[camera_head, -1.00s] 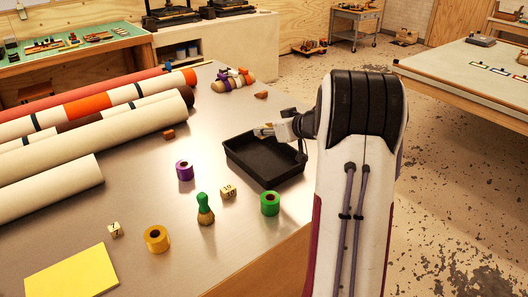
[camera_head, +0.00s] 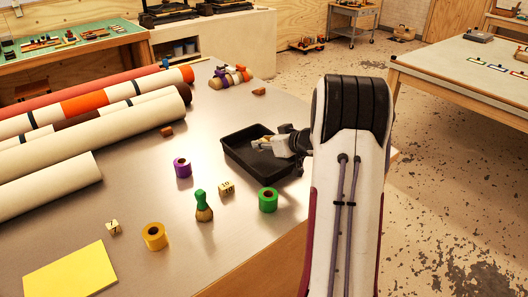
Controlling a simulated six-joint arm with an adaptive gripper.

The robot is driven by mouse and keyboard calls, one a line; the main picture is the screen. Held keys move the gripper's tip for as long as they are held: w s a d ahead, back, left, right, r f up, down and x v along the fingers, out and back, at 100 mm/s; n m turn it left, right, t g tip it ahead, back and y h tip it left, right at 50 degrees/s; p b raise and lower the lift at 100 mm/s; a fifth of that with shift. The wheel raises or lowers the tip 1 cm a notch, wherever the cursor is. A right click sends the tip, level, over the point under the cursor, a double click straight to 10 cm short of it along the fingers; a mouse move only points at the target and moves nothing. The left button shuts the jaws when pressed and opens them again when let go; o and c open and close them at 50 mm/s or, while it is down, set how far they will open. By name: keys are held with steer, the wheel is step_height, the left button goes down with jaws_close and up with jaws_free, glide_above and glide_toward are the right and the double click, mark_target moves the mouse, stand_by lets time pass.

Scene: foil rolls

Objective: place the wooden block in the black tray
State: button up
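The black tray (camera_head: 232,160) sits near the right edge of the metal table, its inside partly hidden by my arm. My gripper (camera_head: 259,143) is over the tray, pointing left; whether its fingers are apart or hold anything is too small to tell. Two small pale cubes with dark marks stand on the table, one (camera_head: 226,187) in front of the tray and one (camera_head: 113,227) at the front left. Small plain brown blocks lie beside the rolls (camera_head: 167,131) and behind the tray (camera_head: 259,91). I cannot tell which is the wooden block.
A green roll (camera_head: 268,200), a purple roll (camera_head: 183,167), a yellow roll (camera_head: 155,236) and a green-topped wooden peg (camera_head: 203,206) stand in front of the tray. Long rolls (camera_head: 90,134) fill the left side. A yellow sheet (camera_head: 70,272) lies at the front left.

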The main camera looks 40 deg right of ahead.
mark_target(264, 160)
steer(key=shift+f, duration=1.85)
steer(key=shift+f, duration=0.15)
steer(key=o, duration=0.8)
steer(key=shift+s+r, duration=0.4)
steer(key=shift+v, duration=5.55)
